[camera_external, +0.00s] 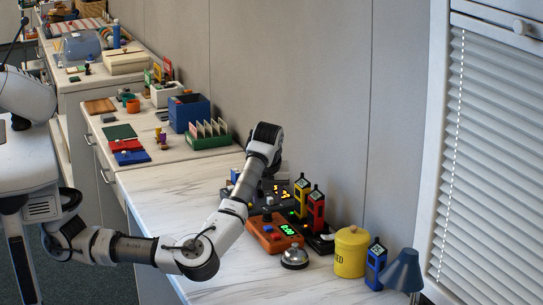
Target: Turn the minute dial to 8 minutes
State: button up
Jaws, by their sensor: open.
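An orange timer box (268,238) with a lit green display (288,230) stands on the white marbled counter (225,285). The small digits look like 0:00. Blue buttons show on its front face. A dark round knob, likely the minute dial (267,217), shows on the upper left of the box; its pointer and marks are too small to read. My arm reaches up from the left and bends down at the wrist. My gripper (268,192) is over the back of the timer, partly hidden by my forearm, open with nothing seen in it. Contact with the dial cannot be told.
A dark panel with lit displays (283,190) is behind the timer. Yellow (301,196) and red (316,208) handheld units stand to its right. A silver bell (294,258), yellow canister (351,252) and blue unit (376,264) are nearby. The front counter is clear.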

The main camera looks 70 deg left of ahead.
aim_at(267, 212)
jog(key=x, duration=0.6)
jog(key=shift+a+f, duration=0.1)
jog(key=shift+a, duration=0.05)
jog(key=c, duration=1)
